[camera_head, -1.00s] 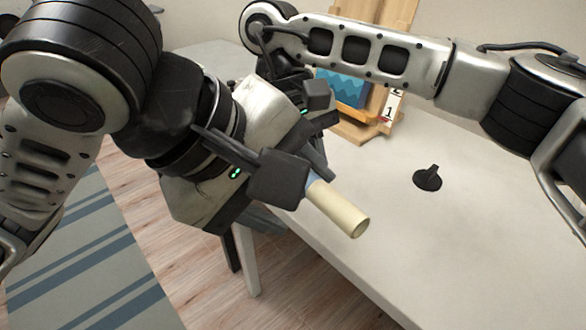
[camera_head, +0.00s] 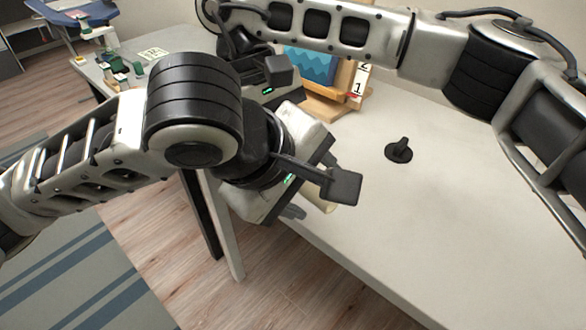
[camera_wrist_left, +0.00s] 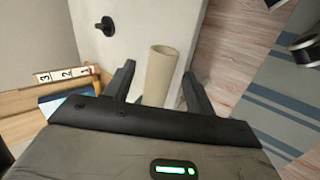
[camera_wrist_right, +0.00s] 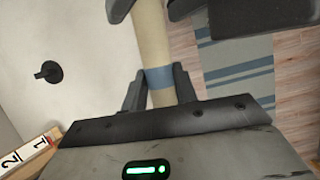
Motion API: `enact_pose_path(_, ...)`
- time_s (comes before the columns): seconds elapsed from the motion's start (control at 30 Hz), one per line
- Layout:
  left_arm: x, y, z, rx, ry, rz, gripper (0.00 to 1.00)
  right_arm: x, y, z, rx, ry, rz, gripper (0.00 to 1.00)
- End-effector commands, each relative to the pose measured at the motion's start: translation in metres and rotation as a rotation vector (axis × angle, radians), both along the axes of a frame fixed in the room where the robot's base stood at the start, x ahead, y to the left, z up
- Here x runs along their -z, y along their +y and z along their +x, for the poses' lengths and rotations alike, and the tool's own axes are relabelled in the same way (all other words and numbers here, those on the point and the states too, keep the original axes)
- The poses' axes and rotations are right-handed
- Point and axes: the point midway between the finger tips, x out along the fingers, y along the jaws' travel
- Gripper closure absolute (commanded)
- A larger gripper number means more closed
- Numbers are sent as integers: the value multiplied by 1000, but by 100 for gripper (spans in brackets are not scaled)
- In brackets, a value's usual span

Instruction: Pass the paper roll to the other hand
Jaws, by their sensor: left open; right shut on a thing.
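The paper roll is a cream tube with a blue band. Its end shows at the desk's front edge in the head view (camera_head: 327,207), mostly hidden by my left gripper (camera_head: 320,199). In the right wrist view my right gripper (camera_wrist_right: 158,72) is shut on the roll (camera_wrist_right: 152,35) at the blue band. In the left wrist view the roll (camera_wrist_left: 160,73) stands between the parted fingers of my left gripper (camera_wrist_left: 158,78), with a gap at each side. The left fingers also show at the top of the right wrist view, around the roll. My right gripper is mostly hidden in the head view.
The white desk (camera_head: 440,220) is largely clear. A small black object (camera_head: 399,150) stands on it. A wooden easel (camera_head: 335,105) with a blue picture and number cards (camera_head: 359,82) is at the back. A further table (camera_head: 98,72) with green items is at far left.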

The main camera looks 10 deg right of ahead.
Motion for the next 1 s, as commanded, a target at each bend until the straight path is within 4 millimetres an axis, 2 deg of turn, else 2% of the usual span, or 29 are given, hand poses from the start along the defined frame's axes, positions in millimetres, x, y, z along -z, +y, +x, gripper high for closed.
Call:
enact_pose_path(0.13, 7, -4, 3, 1, 0, 1, 45, 0, 0, 0, 0, 0, 0, 94)
enact_pose_path(0.4, 9, -5, 3, 2, -1, 1, 45, 0, 0, 0, 0, 0, 0, 94)
enact_pose_path(0.43, 9, -5, 3, 2, -1, 1, 48, 0, 0, 0, 0, 0, 0, 94)
enact_pose_path(0.6, 8, -5, 3, 1, 0, 0, 93, 0, 0, 0, 0, 0, 0, 94)
enact_pose_path(0.67, 8, -5, 3, 1, 0, 0, 94, 0, 0, 0, 0, 0, 0, 94)
enact_pose_path(0.7, 8, -5, 3, 2, -1, 1, 94, 0, 0, 0, 0, 0, 0, 60)
enact_pose_path(0.77, 8, -5, 3, 2, -1, 1, 94, 0, 0, 0, 0, 0, 0, 46)
enact_pose_path(1.0, 8, -5, 3, 2, -1, 1, 94, 0, 0, 0, 0, 0, 0, 46)
